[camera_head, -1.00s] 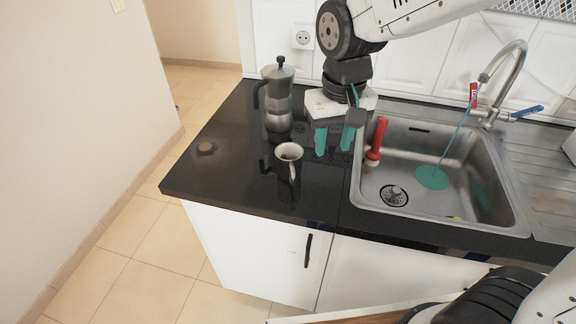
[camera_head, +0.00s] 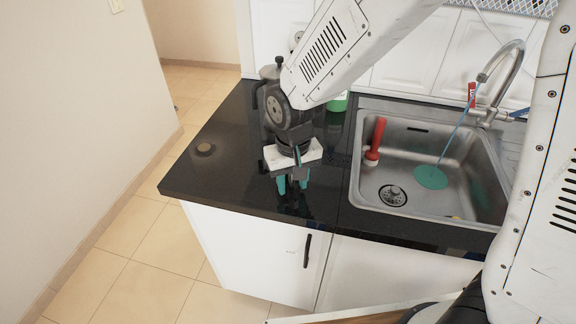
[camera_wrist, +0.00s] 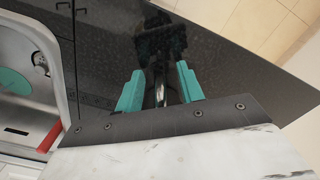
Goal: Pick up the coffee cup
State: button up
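The coffee cup is almost wholly hidden behind my gripper (camera_head: 293,184) in the head view. In the wrist view, a narrow, shiny dark-and-light part of the coffee cup (camera_wrist: 160,92) shows between the two teal fingers. My gripper also shows in the wrist view (camera_wrist: 161,86). It points down over the black counter (camera_head: 235,180) at the cup's place. Its fingers are apart, with a gap around that part. I cannot tell whether either finger touches the cup.
A moka pot (camera_head: 270,72) stands just behind, mostly covered by my arm. A green bottle (camera_head: 338,103) stands behind to the right. The steel sink (camera_head: 352,178) with a red-handled brush (camera_head: 376,138) lies to the right. The counter's left side is mostly clear.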

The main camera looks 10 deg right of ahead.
grip_shut()
dwell(0.5)
